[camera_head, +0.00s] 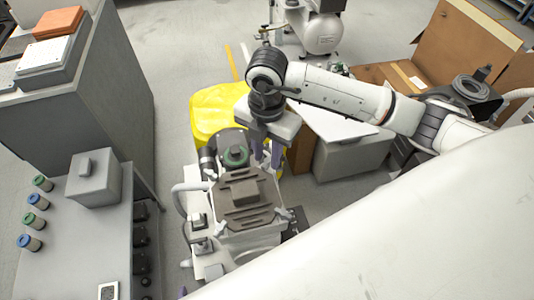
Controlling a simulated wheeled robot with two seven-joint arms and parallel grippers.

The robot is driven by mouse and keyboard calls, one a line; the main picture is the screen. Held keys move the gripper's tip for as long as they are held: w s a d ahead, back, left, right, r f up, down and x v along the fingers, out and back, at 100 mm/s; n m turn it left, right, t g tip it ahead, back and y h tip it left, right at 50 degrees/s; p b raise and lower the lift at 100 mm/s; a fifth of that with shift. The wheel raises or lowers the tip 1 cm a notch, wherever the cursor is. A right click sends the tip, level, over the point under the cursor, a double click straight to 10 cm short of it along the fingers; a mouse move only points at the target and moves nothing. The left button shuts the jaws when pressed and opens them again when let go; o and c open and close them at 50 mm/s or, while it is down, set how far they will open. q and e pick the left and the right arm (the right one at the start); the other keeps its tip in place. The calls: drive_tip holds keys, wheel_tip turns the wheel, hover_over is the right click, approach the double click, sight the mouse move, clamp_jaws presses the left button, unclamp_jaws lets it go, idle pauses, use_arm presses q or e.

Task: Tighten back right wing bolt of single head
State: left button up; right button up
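My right gripper (266,158) points down over the back right of the compressor, beside the green-rimmed part. Its two purple fingers are apart, with nothing visible between them. The back right wing bolt cannot be made out; the fingers are close to that corner. A small purple tip (183,292) at the bottom edge seems to belong to my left gripper; the rest is out of view.
A grey bench (75,245) with a grey box (95,177) and several capped cylinders stands at left, below a tall grey cabinet (95,100). A yellow-covered object (215,105) is behind the compressor. Open cardboard boxes (465,50) and a grey case (350,155) stand at right.

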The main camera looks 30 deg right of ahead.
sight(267, 161)
wheel_tip(267, 161, up, 10)
drive_tip(key=shift+f, duration=0.15)
idle(0.6)
